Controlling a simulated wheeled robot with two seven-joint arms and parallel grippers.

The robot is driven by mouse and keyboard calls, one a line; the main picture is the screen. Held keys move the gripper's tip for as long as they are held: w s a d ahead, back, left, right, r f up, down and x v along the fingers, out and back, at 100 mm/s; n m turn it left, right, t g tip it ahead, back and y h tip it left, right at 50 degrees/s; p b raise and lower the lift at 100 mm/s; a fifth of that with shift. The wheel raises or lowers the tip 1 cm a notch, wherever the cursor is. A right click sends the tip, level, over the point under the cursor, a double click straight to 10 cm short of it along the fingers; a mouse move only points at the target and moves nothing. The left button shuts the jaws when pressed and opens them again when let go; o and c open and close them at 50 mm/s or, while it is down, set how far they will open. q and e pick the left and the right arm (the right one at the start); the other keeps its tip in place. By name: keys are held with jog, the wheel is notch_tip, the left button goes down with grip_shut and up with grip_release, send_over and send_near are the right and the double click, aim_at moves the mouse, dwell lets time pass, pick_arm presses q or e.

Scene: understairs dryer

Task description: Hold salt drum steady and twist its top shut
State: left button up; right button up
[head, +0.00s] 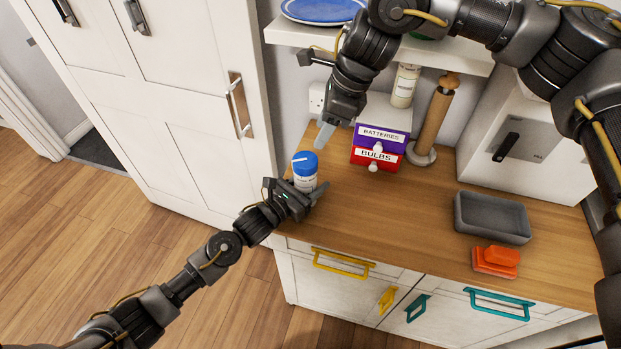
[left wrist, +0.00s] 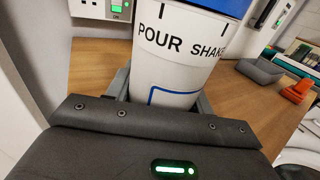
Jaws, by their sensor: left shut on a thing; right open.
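The salt drum (head: 305,173) stands upright on the wooden counter near its left end, with a white body and a blue top (head: 305,161) that bears a white line. In the left wrist view the drum's white body (left wrist: 170,75) shows the words POUR and SHAKE, with the blue edge of the top above. My left gripper (head: 305,196) is shut on the drum's body, low down. My right gripper (head: 325,135) is open, above and just behind the blue top, apart from it as far as I can tell.
Purple and red drawers (head: 381,141) labelled BATTERIES and BULBS stand right of the drum. Behind are a paper-roll holder (head: 433,120) and a pale bottle (head: 405,86). The counter's middle front is clear.

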jog(key=o, duration=0.5)
jog(key=s+a+f+m+y, duration=0.1)
jog(key=a, duration=0.2)
jog(key=s+a+f+m+g+y, duration=0.1)
jog(key=s+a+m+y, duration=0.1)
jog(key=s+a+f+m+y, duration=0.1)
jog(key=a+m+y, duration=0.1)
jog(key=a, duration=0.1)
jog(key=shift+s+a+f+g, duration=0.2)
jog(key=shift+a+g, duration=0.1)
jog(key=n+t+y, duration=0.5)
jog(key=n+t, duration=0.7)
jog(key=n, duration=2.3)
send_near(299, 159)
jog(key=x, duration=0.3)
jog(key=f+x, duration=0.1)
jog(key=x, duration=0.6)
jog(key=shift+w+f, duration=0.15)
jog(key=shift+w, duration=0.35)
jog(key=shift+y, duration=0.3)
jog(key=c, duration=1)
